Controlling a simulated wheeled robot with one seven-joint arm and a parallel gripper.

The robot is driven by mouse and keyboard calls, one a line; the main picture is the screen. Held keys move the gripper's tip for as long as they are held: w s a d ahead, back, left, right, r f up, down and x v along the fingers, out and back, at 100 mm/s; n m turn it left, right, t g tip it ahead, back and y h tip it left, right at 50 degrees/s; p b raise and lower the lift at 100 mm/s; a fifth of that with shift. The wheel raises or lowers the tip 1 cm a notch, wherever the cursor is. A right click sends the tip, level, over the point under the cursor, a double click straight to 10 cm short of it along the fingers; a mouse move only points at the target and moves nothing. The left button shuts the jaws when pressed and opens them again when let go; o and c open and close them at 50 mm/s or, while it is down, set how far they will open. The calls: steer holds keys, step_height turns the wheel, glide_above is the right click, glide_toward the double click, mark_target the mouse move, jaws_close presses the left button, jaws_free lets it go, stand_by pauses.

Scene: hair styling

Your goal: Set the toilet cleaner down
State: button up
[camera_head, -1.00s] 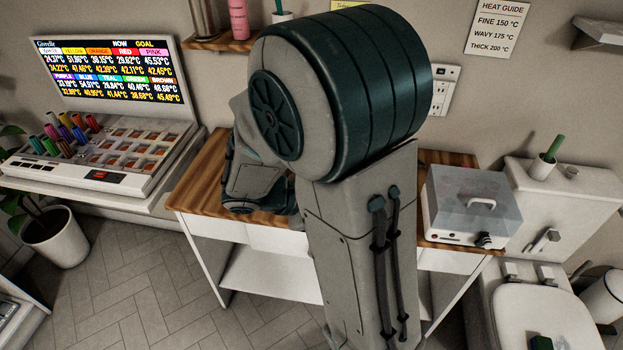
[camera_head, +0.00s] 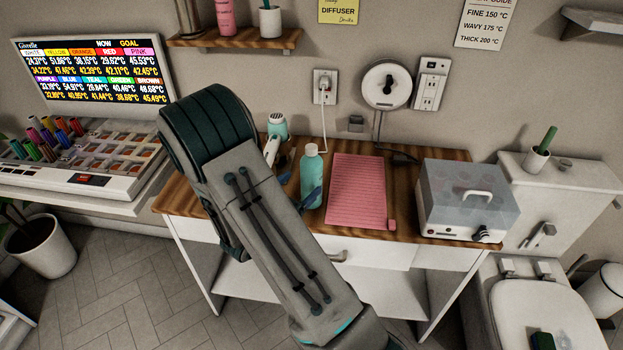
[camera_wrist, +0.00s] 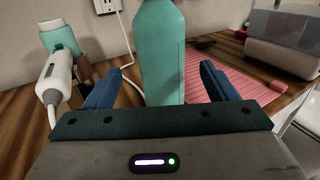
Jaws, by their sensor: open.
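The teal bottle, seemingly the toilet cleaner (camera_head: 312,172), stands upright on the wooden table top (camera_head: 402,204), left of the pink mat. In the wrist view the bottle (camera_wrist: 162,50) rises in the middle, with its top cut off and its foot partly hidden by my gripper body. My gripper (camera_wrist: 160,82) is open. Its blue fingers are on either side of the bottle in this view, with a visible gap on each side. In the head view my arm hides much of the gripper.
A pink ribbed mat (camera_head: 357,188) lies right of the bottle. A clear-lidded white box (camera_head: 466,200) stands at the table's right end. A white and teal hair tool (camera_head: 276,128) is behind left, with a cord to the wall socket (camera_head: 325,88). A shelf (camera_head: 235,40) hangs above.

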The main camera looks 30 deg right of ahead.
mark_target(315, 168)
steer(key=shift+x, duration=1.1)
steer(key=x, duration=0.1)
steer(key=p+x, duration=0.1)
steer(key=x, duration=0.3)
steer(key=shift+s+r+p, duration=0.15)
steer(key=shift+r+p, duration=0.15)
steer(key=shift+r, duration=0.05)
steer(key=shift+d, duration=0.25)
steer(key=c, duration=1.4)
steer(key=shift+c, duration=0.2)
steer(key=shift+r, duration=0.15)
